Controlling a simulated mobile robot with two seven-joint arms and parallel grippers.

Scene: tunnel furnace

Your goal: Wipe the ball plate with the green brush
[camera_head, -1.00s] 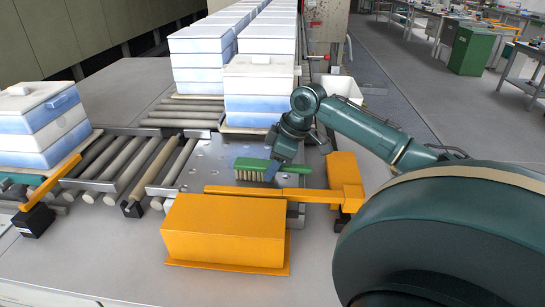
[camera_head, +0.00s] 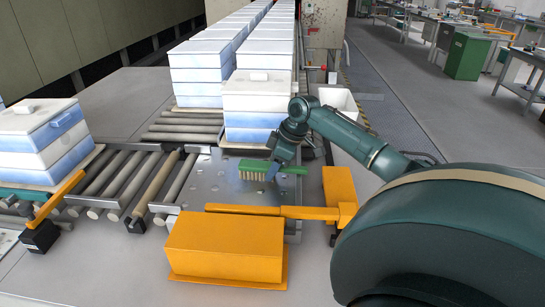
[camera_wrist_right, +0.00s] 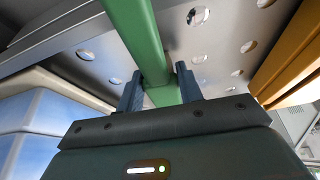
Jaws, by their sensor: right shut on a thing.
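The green brush (camera_head: 290,169) has a green back and pale bristles on its left part. My right gripper (camera_head: 276,172) is shut on its handle. In the right wrist view the green brush (camera_wrist_right: 138,32) runs between the fingers of the right gripper (camera_wrist_right: 160,88). The ball plate (camera_head: 207,181) is a grey metal plate with round spots, between the roller tracks. The brush is over its right part, with the bristles pointing down; I cannot tell whether they touch the plate. The ball plate also shows behind the brush in the wrist view (camera_wrist_right: 215,45). My left gripper is not in view.
Stacked white-and-blue boxes (camera_head: 258,105) stand behind the plate, and another stack (camera_head: 45,140) stands at the left on rollers. An orange block (camera_head: 228,248) and orange bar (camera_head: 270,210) lie in front. A second orange block (camera_head: 339,187) is at the right.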

